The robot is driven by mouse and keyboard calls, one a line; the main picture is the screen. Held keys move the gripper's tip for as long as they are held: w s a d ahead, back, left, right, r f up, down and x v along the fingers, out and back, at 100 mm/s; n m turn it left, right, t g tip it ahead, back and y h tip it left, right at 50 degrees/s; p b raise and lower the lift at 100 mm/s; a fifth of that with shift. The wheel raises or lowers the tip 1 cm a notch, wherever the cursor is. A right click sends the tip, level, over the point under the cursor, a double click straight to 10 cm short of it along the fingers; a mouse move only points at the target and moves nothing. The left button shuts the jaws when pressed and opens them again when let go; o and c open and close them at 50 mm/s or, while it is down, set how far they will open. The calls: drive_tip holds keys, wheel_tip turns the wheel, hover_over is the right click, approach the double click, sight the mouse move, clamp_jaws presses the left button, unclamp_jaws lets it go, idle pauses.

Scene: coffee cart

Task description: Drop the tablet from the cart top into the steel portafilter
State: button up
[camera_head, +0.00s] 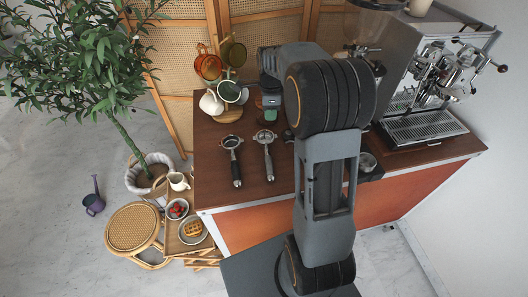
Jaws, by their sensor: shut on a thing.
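My gripper (271,103) points down over the back middle of the cart top (212,178), behind the portafilters. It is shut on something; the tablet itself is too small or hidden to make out. The left portafilter (232,143) has a dark-looking basket. The right portafilter (265,137) has a metallic rim and neck and lies closer to my gripper.
A mug tree with cups (229,91) stands at the back left, near my gripper. The espresso machine (425,85) fills the right end. My arm hides much of the middle. The front left of the top is clear. A plant (100,60) and a stool (132,226) stand left.

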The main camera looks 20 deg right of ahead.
wheel_tip(320, 180, down, 4)
drive_tip(key=b, duration=0.2)
drive_tip(key=shift+f+b, duration=0.25)
drive_tip(key=shift+b, duration=0.15)
drive_tip(key=o, duration=1)
drive_tip(key=shift+c, duration=0.2)
wheel_tip(320, 180, up, 14)
